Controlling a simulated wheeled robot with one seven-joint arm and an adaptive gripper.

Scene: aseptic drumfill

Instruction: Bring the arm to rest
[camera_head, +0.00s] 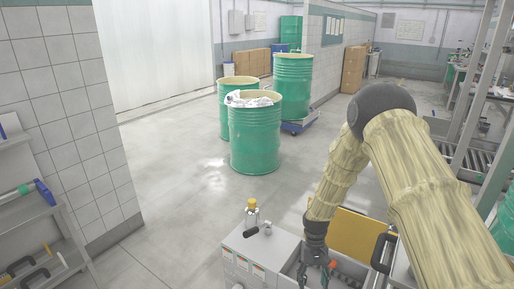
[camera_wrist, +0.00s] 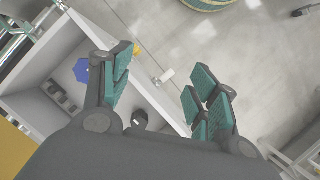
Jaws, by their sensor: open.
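My arm, in a beige sleeve, reaches forward and bends down in the head view. My gripper (camera_head: 316,268) hangs low over the right part of a grey cabinet (camera_head: 258,250), near an open compartment. In the wrist view my gripper (camera_wrist: 158,88) is open, its green-padded fingers wide apart with nothing between them. A grey-white bin with a blue item (camera_wrist: 82,70) in it lies below and left of the fingers. The fingertips' exact height over the cabinet cannot be told.
A yellow panel (camera_head: 358,236) stands beside my gripper. A yellow-capped item (camera_head: 252,207) and a black handle stand on the cabinet. Green drums (camera_head: 255,140) stand farther back, one with white material on top. A tool shelf (camera_head: 35,225) is at left. The floor between is clear.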

